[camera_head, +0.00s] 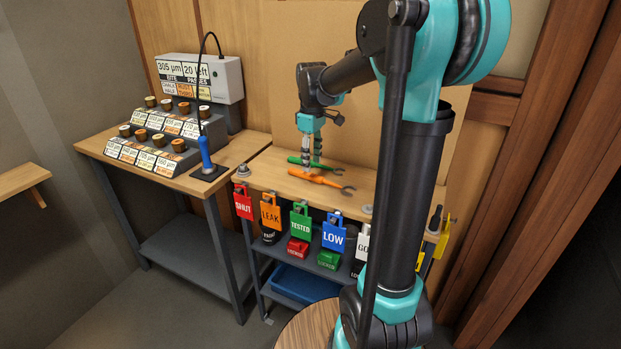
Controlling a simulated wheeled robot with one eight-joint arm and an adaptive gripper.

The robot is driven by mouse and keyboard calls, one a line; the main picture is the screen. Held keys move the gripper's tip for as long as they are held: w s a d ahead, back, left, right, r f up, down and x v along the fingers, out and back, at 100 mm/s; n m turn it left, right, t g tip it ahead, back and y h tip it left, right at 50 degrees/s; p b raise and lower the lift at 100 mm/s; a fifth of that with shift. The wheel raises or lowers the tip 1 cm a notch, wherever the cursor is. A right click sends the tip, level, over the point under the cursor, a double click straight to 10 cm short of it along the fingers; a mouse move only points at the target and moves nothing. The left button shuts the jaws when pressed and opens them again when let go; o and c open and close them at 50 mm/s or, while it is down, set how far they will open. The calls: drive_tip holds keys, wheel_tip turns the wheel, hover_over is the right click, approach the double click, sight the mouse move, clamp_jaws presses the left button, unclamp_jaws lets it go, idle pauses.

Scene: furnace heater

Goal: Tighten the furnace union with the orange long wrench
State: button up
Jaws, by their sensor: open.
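The orange long wrench (328,181) lies on the top of the right-hand workbench, its open jaw end pointing right. A green wrench (328,167) lies just behind it, partly hidden by my gripper. I cannot tell whether the fingertips touch the orange wrench. The furnace union is not in view.
Colored tags, including a red SHUT tag (244,204) and a blue LOW tag (334,236), hang along the bench's front. A blue bin (300,287) sits below. The left table (118,160) holds labelled spools, a display box (205,75) and a blue-handled tool (205,155).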

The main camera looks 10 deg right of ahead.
sight(311, 175)
drive_tip(key=f, duration=0.4)
drive_tip(key=shift+w+a+f, duration=0.15)
drive_tip(key=shift+w+f, duration=0.1)
drive_tip(key=shift+f, duration=0.15)
drive_tip(key=shift+c, duration=0.4)
clamp_jaws()
